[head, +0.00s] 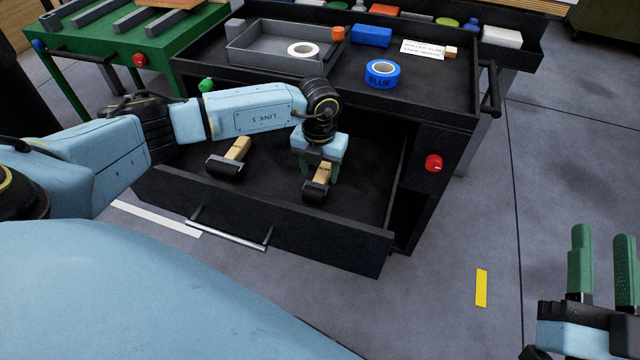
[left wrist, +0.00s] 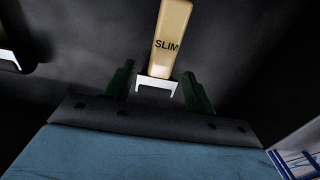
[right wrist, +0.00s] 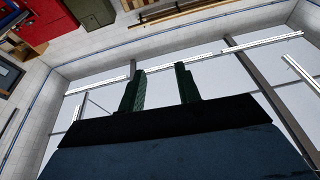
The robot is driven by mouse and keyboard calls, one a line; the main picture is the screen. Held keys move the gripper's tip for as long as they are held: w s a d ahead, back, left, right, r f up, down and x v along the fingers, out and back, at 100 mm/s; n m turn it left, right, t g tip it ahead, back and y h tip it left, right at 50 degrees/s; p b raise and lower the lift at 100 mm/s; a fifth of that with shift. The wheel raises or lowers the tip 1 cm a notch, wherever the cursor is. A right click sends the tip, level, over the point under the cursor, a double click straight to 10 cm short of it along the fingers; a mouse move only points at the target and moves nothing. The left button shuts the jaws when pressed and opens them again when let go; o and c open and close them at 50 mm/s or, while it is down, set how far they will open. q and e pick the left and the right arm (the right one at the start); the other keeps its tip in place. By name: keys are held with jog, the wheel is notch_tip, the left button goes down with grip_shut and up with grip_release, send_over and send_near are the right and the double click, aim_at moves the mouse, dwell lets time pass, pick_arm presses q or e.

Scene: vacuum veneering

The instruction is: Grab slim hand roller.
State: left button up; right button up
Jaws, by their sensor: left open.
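The slim hand roller (head: 320,182) lies in the open drawer, with a wooden handle and a dark roller end. In the left wrist view its handle (left wrist: 170,40) reads "SLIM", with a pale bracket below it. My left gripper (head: 321,172) is open over it, and in the left wrist view its green fingers (left wrist: 158,92) stand on both sides of the handle and bracket. I cannot tell whether they touch it. A second, wider roller (head: 229,158) lies to the left in the drawer. My right gripper (head: 602,262) is open and empty at the right, away from the cart.
The drawer (head: 290,238) is pulled out of the black cart (head: 440,105). On top are a grey tray (head: 262,62) with a white tape roll (head: 303,49), a blue tape roll (head: 382,73) and a label card (head: 422,49). A green table (head: 150,45) stands at the back left.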

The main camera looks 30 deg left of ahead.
aim_at(320, 177)
pick_arm(q)
notch_tip(320, 177, down, 2)
jog(key=shift+w+f+b, duration=0.1)
jog(key=shift+f+b, duration=0.1)
jog(key=shift+b, duration=0.45)
jog(key=shift+f, duration=0.5)
pick_arm(e)
jog(key=shift+s+d+r+t+y, duration=0.15)
jog(key=shift+s+r+t, duration=0.2)
jog(key=shift+r+t, duration=0.25)
jog(key=shift+s+a+r+t+y, duration=0.1)
jog(key=shift+s+r+t+y, duration=0.1)
jog(key=shift+s+r+t, duration=0.3)
jog(key=shift+s+d+r+t+y, duration=0.15)
jog(key=shift+s+r+t, duration=0.1)
jog(key=shift+r+t, duration=0.45)
jog(key=shift+a, duration=0.1)
pick_arm(q)
jog(key=c, duration=1.1)
jog(key=shift+r, duration=0.1)
